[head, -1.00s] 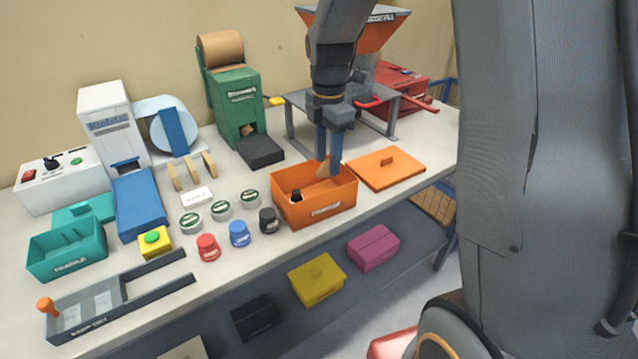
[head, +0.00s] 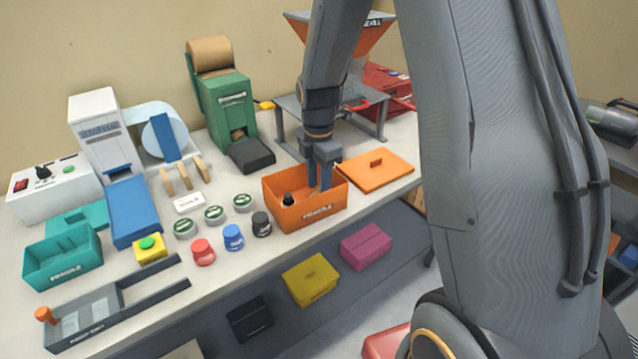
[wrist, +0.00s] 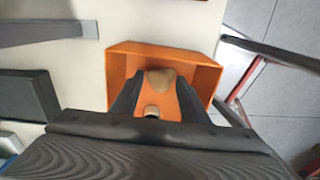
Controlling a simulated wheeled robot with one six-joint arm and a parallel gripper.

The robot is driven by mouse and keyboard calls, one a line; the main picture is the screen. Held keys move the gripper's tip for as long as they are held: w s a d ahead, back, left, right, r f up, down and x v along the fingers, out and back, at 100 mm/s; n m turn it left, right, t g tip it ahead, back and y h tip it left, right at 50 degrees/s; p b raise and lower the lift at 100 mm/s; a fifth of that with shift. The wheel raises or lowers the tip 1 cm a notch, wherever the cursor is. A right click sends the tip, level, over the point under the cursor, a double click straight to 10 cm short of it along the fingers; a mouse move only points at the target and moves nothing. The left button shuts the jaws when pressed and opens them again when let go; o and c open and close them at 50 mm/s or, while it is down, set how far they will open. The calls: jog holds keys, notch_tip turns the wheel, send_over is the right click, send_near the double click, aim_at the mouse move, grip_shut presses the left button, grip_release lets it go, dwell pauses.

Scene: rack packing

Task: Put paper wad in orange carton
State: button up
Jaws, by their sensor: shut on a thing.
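The orange carton (head: 310,217) stands open on the bench near its front edge, with a small black-topped item (head: 288,199) inside at its left. My gripper (head: 319,190) points down into the carton, its fingertips below the level of the rim. It is shut on the tan paper wad (wrist: 161,79), which shows between the fingers in the wrist view. In the head view the wad is mostly hidden by the fingers and carton. The wrist view also shows the carton's orange walls (wrist: 125,62) around the fingers. A round pale top shows nearer the camera between the fingers.
The carton's orange lid (head: 376,171) lies flat to the right. Black, blue and red jars (head: 233,237) stand left of the carton. A green paper dispenser (head: 232,115) and a grey stand with an orange hopper (head: 368,32) are behind. A teal carton (head: 63,258) is far left.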

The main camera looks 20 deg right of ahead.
aim_at(318, 187)
jog(key=o, duration=1)
notch_tip(318, 187, up, 12)
jog(key=b, duration=0.3)
jog(key=s+f+m, duration=0.3)
jog(key=s+m, duration=0.5)
jog(key=m, duration=0.2)
jog(key=s+f+m+t, duration=0.1)
jog(key=s+f+m, duration=0.3)
jog(key=s+m, duration=0.5)
jog(key=shift+s+a+f+m, duration=0.2)
jog(key=shift+a+f+m, duration=0.1)
jog(key=shift+m, duration=0.6)
